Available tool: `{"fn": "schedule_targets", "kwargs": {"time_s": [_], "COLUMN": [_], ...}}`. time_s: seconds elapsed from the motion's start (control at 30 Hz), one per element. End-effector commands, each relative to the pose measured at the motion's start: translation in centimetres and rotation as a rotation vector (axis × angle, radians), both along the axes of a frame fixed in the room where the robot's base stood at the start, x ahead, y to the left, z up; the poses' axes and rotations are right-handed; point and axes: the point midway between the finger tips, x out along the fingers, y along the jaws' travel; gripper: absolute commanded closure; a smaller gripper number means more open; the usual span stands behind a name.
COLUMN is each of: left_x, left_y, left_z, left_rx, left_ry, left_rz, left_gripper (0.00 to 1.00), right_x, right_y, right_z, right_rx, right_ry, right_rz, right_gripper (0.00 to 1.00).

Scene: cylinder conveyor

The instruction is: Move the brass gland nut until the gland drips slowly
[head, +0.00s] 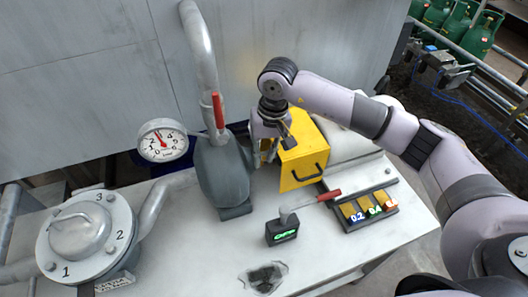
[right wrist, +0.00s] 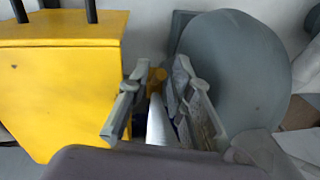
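The brass gland nut (right wrist: 157,76) shows in the right wrist view as a small golden part between the yellow box and the grey pump. A pale shaft (right wrist: 158,122) runs below it toward the camera. My right gripper (right wrist: 163,70) points down at it, with its fingers apart on either side; I cannot tell whether they touch it. In the head view the right gripper (head: 267,150) sits in the gap between the grey pump (head: 220,172) and the yellow box (head: 303,165), and mostly hides the nut. No drip is visible. My left gripper is not in view.
A red-handled valve (head: 218,112) is on the pipe above the pump, near a dial gauge (head: 163,142). A small green-display block (head: 281,231), a red-handled tool (head: 328,196) and a numbered tray (head: 349,225) lie in front. A numbered flange (head: 122,213) stands left.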

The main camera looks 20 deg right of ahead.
Motion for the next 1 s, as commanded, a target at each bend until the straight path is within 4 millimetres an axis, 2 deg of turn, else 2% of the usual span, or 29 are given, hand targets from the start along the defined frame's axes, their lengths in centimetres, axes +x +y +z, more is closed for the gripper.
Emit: {"fn": "schedule_targets", "kwargs": {"time_s": [0.33,1.0], "left_x": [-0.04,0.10], "left_y": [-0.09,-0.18], "left_z": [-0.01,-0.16], "left_rx": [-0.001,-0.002], "left_ry": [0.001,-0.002], "left_rz": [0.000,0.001], "left_gripper": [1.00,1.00], "right_x": [0.00,0.04], "right_y": [0.01,0.00], "right_z": [0.04,0.00], "right_rx": [0.000,0.001], "right_ry": [0.000,-0.003], "right_rz": [0.000,0.000], "right_gripper": [1.00,1.00]}}
